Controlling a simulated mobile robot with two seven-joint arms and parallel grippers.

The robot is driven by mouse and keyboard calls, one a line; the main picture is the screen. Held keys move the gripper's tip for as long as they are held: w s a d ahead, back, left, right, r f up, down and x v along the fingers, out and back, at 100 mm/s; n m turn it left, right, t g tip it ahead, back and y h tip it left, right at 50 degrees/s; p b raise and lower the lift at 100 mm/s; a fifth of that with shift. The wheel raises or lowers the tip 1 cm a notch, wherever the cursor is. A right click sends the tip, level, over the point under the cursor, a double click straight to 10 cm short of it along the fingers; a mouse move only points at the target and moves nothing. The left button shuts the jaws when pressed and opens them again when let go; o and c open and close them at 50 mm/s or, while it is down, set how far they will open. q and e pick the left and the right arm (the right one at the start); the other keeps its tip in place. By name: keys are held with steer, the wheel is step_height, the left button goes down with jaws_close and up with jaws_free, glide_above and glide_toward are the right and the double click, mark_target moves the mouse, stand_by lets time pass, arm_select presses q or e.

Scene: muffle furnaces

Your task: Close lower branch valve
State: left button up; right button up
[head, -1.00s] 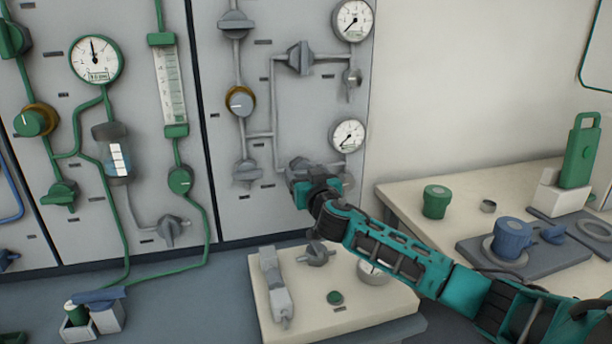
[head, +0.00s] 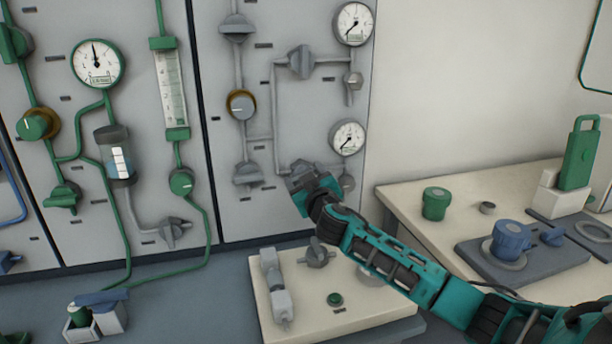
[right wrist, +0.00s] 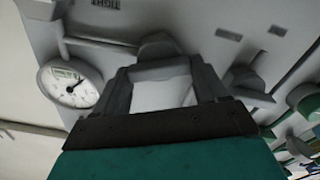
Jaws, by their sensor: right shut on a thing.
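The lower branch valve (head: 299,168) is a grey handle low on the right panel, at the bottom of the grey branch pipe. My right gripper (head: 306,184) is shut on it, and wrist and fingers hide much of the handle. In the right wrist view the two dark fingers stand on either side of the grey valve (right wrist: 158,47). The gripper looks tilted relative to the panel. My left gripper is not in view.
The upper branch valve (head: 301,62) and two gauges (head: 348,137) sit nearby on the panel. A small grey knob (head: 346,182) is close right of my gripper. A beige box (head: 350,312) with a grey lever lies below my arm.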

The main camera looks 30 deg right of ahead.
arm_select(q)
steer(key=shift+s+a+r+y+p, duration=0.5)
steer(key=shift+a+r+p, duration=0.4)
steer(key=shift+p, duration=1.15)
arm_select(e)
steer(key=shift+a+f+n, duration=0.1)
steer(key=shift+f+n, duration=0.05)
steer(key=shift+n, duration=3.1)
steer(key=shift+a+f+n, duration=0.1)
steer(key=shift+n, duration=3.15)
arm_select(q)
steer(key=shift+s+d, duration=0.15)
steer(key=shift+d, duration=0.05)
arm_select(e)
steer(key=shift+n, duration=0.3)
steer(key=o, duration=1.1)
steer(key=shift+c, duration=0.2)
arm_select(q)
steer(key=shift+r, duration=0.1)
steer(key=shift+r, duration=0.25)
arm_select(e)
steer(key=v, duration=1.2)
steer(key=shift+s, duration=0.4)
